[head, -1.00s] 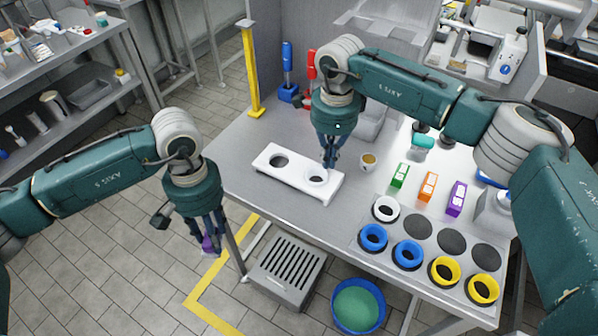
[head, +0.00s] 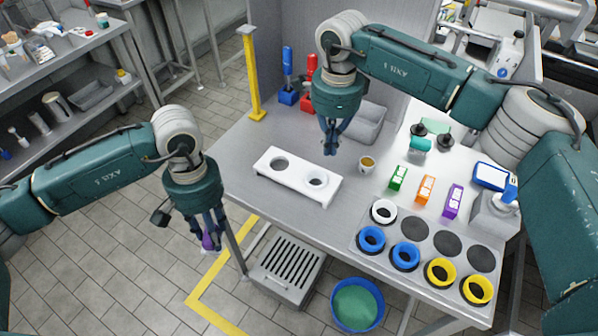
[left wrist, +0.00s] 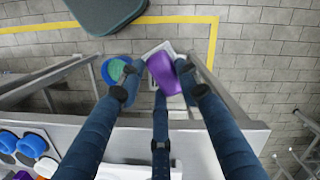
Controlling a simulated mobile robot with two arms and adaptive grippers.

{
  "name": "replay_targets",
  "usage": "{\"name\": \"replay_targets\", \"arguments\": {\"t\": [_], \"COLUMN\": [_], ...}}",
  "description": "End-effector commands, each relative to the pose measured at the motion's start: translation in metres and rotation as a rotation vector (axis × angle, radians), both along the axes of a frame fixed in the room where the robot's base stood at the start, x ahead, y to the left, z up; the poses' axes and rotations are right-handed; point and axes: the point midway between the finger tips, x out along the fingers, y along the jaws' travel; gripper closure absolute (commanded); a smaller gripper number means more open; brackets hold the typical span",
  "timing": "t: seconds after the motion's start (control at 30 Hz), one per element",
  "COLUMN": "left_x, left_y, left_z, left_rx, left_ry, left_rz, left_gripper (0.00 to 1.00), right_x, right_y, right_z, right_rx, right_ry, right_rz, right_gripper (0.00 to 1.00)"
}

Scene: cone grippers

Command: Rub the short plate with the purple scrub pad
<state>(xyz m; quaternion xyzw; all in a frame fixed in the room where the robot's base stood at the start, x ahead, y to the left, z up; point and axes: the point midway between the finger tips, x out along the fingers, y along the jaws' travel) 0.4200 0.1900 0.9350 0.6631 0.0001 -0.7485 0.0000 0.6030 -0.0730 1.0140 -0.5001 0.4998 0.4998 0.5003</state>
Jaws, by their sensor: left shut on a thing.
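My left gripper (head: 209,243) is shut on a purple pad (left wrist: 165,73), held off the table's left front edge over the floor. The pad's purple also shows between the fingers in the head view (head: 208,240). A low white plate (head: 268,170) with two round openings lies on the table; its right opening has a white rim. I cannot tell whether this is the short plate. My right gripper (head: 331,152) hangs above and behind the plate's right end, apart from it. Nothing shows in its fingers, and their opening is unclear.
A small cup (head: 367,164) stands right of the plate. Green (head: 397,178), orange (head: 425,190) and purple (head: 453,202) blocks stand further right. Coloured rings fill part of the front-right tray (head: 422,265). A yellow post (head: 251,75) rises at the back left.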

Motion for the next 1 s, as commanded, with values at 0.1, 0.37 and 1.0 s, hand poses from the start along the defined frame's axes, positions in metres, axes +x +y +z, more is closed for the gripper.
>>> {"name": "replay_targets", "arguments": {"t": [0.1,0.37,1.0], "left_x": [0.0,0.0,0.0], "left_y": [0.0,0.0,0.0], "left_z": [0.0,0.0,0.0], "left_rx": [0.0,0.0,0.0], "left_ry": [0.0,0.0,0.0], "left_rz": [0.0,0.0,0.0], "left_gripper": [0.87,0.87,0.87], "right_x": [0.0,0.0,0.0], "right_y": [0.0,0.0,0.0], "right_z": [0.0,0.009,0.116], "right_rx": [0.0,0.001,0.0], "right_ry": [0.001,-0.001,0.0], "right_rz": [0.0,0.0,0.0], "right_gripper": [1.0,1.0,1.0]}}
